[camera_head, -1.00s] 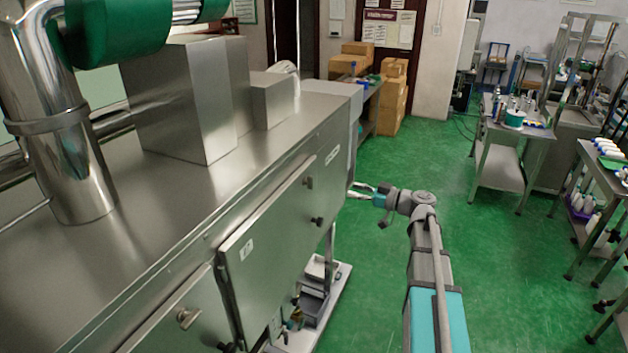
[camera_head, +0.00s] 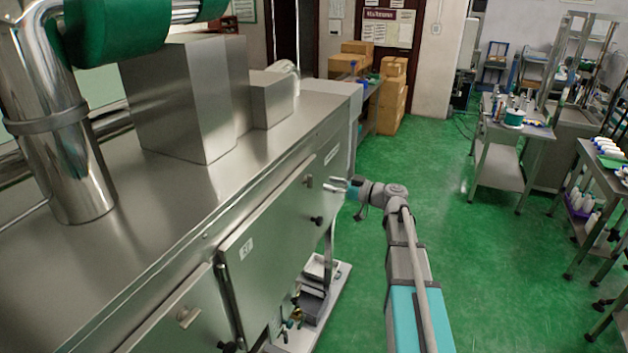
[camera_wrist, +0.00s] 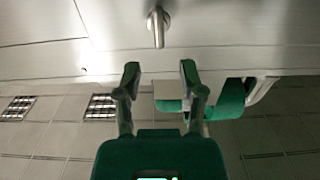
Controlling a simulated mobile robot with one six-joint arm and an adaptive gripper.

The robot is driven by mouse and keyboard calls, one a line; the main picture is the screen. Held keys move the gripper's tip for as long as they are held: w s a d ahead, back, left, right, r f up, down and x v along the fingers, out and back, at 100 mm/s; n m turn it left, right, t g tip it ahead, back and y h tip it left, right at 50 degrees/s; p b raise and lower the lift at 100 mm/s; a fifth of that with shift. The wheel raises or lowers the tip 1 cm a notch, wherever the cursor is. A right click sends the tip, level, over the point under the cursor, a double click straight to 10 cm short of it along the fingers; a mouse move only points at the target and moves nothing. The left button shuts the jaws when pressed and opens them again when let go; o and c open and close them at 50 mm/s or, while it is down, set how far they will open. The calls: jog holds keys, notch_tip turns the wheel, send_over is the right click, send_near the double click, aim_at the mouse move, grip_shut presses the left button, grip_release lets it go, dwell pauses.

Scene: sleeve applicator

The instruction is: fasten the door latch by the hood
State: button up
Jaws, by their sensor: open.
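The door latch (camera_head: 308,181) is a small metal turn handle near the far upper corner of the steel door (camera_head: 270,228). In the wrist view the latch (camera_wrist: 157,26) shows as a short bar on a round base, its bar pointing down the picture. My gripper (camera_head: 334,184) points left at the machine, just right of the latch in the head view. In the wrist view my gripper (camera_wrist: 160,72) is open and empty, its fingers either side of the latch's line. It appears apart from the latch. A steel box-shaped hood (camera_head: 180,100) stands on the machine top.
A black knob (camera_head: 317,221) sticks out of the door's edge below the latch. A nearer door carries another latch (camera_head: 187,317). The green floor (camera_head: 470,260) right of my arm is clear. A steel cart (camera_head: 505,150) and cardboard boxes (camera_head: 391,100) stand farther off.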

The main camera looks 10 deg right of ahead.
aim_at(312, 179)
jog(key=shift+x, duration=3.25)
